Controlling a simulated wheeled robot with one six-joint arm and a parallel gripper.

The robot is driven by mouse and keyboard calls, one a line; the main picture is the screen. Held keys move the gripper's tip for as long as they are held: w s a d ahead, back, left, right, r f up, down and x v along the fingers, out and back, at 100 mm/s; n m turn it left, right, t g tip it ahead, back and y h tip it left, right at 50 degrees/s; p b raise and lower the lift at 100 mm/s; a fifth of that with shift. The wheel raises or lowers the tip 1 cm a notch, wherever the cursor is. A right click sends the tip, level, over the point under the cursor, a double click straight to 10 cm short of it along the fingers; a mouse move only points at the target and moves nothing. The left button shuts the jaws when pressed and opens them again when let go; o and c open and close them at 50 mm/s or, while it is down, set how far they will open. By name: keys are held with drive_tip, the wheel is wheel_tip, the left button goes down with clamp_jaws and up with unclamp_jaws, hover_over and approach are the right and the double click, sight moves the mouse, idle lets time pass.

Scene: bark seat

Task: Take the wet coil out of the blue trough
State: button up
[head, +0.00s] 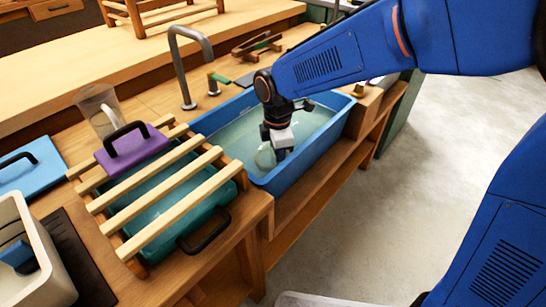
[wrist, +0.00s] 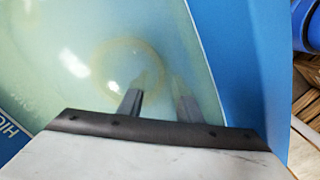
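The blue trough (head: 312,158) holds pale greenish water. Its blue wall also shows in the wrist view (wrist: 258,75). The wet coil is a faint, pale yellowish ring (wrist: 96,55) under the water. In the head view it is a pale shape (head: 265,156) just left of my gripper. My gripper (head: 284,153) points down into the trough. In the wrist view its two fingers (wrist: 160,98) are apart, with nothing clearly held between them. The left finger overlaps the ring's near right edge and the right finger lies outside it. Water blurs the tips, so contact cannot be told.
A grey tap (head: 187,60) rises behind the trough. A clear jug (head: 100,108) stands behind. Open floor lies right of the bench.

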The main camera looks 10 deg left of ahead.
drive_tip(key=shift+f, duration=0.1)
clamp_jaws()
